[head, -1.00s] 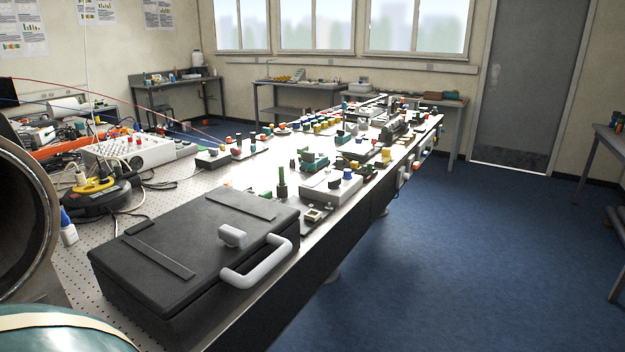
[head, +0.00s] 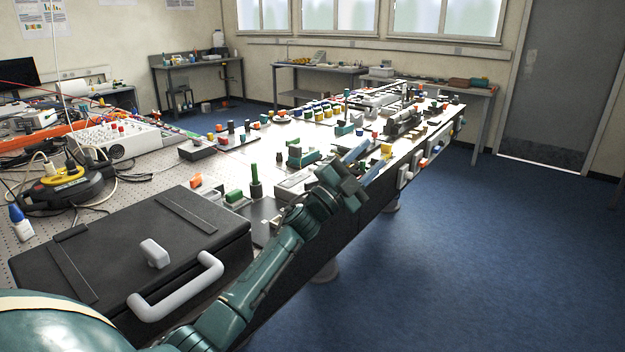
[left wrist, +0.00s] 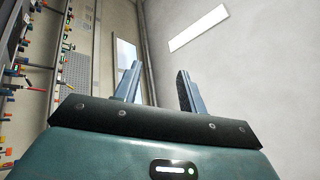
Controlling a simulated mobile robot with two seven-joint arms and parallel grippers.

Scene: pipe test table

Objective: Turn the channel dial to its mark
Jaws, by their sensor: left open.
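My left gripper (head: 369,157) reaches in over the right edge of the long table, above its small fittings. It also shows in the left wrist view (left wrist: 158,71), with its two blue fingers apart and nothing between them. I cannot tell which fitting is the channel dial. A pale box (head: 291,184) stands just left of my left gripper, and my forearm and wrist hide much of it and whatever knobs it carries. My right gripper is not in view.
A black case (head: 110,245) with a pale handle (head: 180,290) fills the near table. Several small coloured fittings crowd the table behind. The blue floor (head: 470,260) to the right is clear.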

